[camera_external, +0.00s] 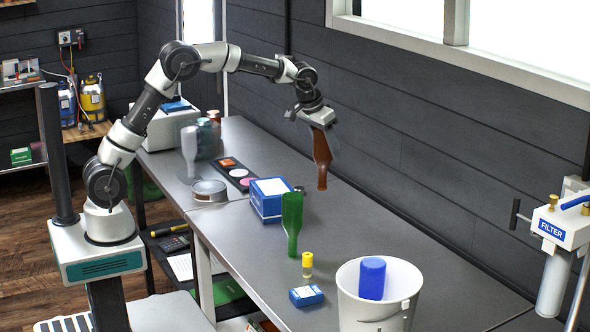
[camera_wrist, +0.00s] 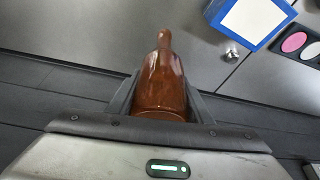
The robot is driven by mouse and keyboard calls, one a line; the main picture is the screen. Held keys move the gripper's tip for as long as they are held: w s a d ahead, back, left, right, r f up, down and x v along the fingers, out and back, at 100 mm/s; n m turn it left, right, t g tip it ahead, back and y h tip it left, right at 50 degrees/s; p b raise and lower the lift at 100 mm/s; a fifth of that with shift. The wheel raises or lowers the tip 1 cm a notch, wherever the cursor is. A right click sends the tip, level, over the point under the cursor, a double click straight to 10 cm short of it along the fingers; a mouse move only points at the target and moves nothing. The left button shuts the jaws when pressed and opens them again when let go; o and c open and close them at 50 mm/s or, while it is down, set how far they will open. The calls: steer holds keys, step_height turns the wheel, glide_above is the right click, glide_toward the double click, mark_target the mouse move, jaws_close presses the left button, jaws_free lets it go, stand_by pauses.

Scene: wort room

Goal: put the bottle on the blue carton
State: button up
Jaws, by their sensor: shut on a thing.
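My gripper (camera_external: 314,117) is shut on a brown bottle (camera_external: 322,158) and holds it in the air above the far side of the table, right of the blue carton. The bottle hangs neck down in the external view. In the wrist view the bottle (camera_wrist: 163,75) sits between the fingers with its neck pointing away from my gripper. The blue carton (camera_external: 266,207) has a white panel on its top and stands on the table, with nothing on it. Its corner region also shows at the top right of the wrist view (camera_wrist: 250,18).
A green bottle (camera_external: 292,222) is close right of the carton. A yellow-capped vial (camera_external: 307,265), a small blue box (camera_external: 306,296) and a white bucket (camera_external: 350,308) are nearer the front. A dark palette (camera_external: 227,164) and a round tin (camera_external: 209,191) lie left. The far right table is clear.

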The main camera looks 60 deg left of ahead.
steer(key=s+a+r+n+y+b, duration=0.1)
steer(key=s+a+r+n, duration=0.2)
steer(key=a, duration=0.6)
steer(key=s+a+r+n+y+b, duration=0.15)
steer(key=s+a, duration=0.25)
steer(key=a, duration=0.6)
step_height(320, 180, down, 9)
steer(key=shift+s+h, duration=0.2)
steer(key=shift+h, duration=0.15)
steer(key=shift+a+f+n, duration=0.1)
steer(key=shift+n, duration=0.15)
steer(key=shift+f, duration=0.15)
steer(key=o, duration=1.2)
